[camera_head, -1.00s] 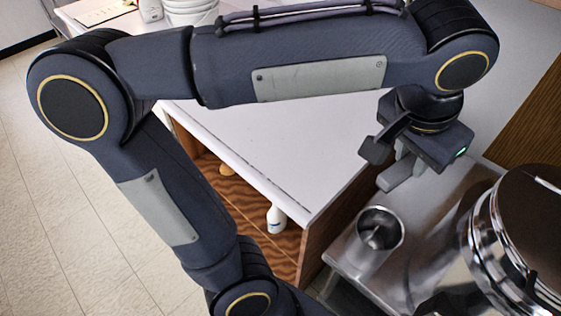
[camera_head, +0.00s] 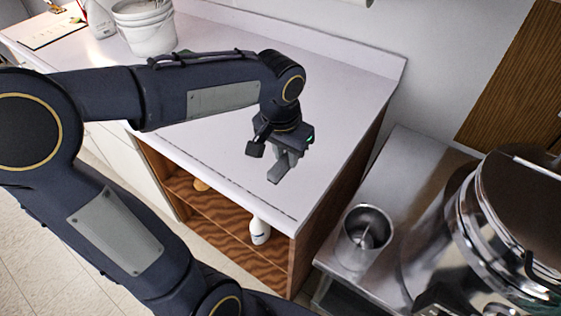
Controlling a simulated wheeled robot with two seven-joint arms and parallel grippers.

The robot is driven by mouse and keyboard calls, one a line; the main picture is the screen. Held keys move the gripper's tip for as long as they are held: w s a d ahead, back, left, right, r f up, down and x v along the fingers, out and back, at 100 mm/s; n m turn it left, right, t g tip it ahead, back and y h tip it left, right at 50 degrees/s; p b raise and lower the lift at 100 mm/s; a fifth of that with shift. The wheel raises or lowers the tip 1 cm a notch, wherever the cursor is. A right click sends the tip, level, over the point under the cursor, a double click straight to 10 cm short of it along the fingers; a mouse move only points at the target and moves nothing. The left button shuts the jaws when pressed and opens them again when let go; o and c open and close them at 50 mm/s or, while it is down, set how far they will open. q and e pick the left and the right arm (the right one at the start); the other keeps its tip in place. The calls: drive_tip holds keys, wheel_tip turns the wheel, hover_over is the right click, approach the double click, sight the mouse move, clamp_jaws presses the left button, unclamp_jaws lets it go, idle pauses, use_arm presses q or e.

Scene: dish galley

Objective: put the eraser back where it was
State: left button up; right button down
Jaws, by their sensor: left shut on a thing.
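My left gripper (camera_head: 281,168) is over the right part of the white counter (camera_head: 330,85), pointing down. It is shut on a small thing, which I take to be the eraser. The grey fingers and the wrist hide most of it, so its shape and colour are not clear. I cannot tell whether it touches the counter top. No other eraser shows. My right gripper is not in view.
A white bucket (camera_head: 148,32) stands at the counter's back left, near a clipboard (camera_head: 42,32). A white bottle (camera_head: 260,231) stands on the wooden shelf below. At right, a metal cup (camera_head: 364,238) and a large shiny pot (camera_head: 470,235) stand on a steel table (camera_head: 405,165).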

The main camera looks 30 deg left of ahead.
use_arm(q)
drive_tip(key=f, duration=0.1)
drive_tip(key=w+a+f, duration=0.1)
drive_tip(key=a+f, duration=0.1)
drive_tip(key=shift+w+f, duration=0.15)
drive_tip(key=shift+w, duration=0.25)
drive_tip(key=shift+w+a+f, duration=0.1)
drive_tip(key=shift+f, duration=0.8)
drive_tip(key=shift+w+a+f, duration=0.1)
drive_tip(key=shift+f, duration=0.75)
drive_tip(key=o, duration=0.9)
drive_tip(key=shift+f, duration=0.1)
wheel_tip(320, 180, up, 11)
drive_tip(key=s, duration=0.2)
drive_tip(key=n+t+h, duration=0.3)
drive_tip(key=t+h, duration=0.1)
approach(281, 163)
drive_tip(key=s+d+f, duration=0.1)
drive_tip(key=s+f, duration=0.1)
drive_tip(key=s+d+f, duration=0.2)
drive_tip(key=s+f, duration=0.1)
drive_tip(key=s+d+f, duration=0.2)
drive_tip(key=s, duration=0.1)
drive_tip(key=shift+d+f+p, duration=0.15)
drive_tip(key=shift+d+p, duration=0.1)
drive_tip(key=shift+p, duration=0.1)
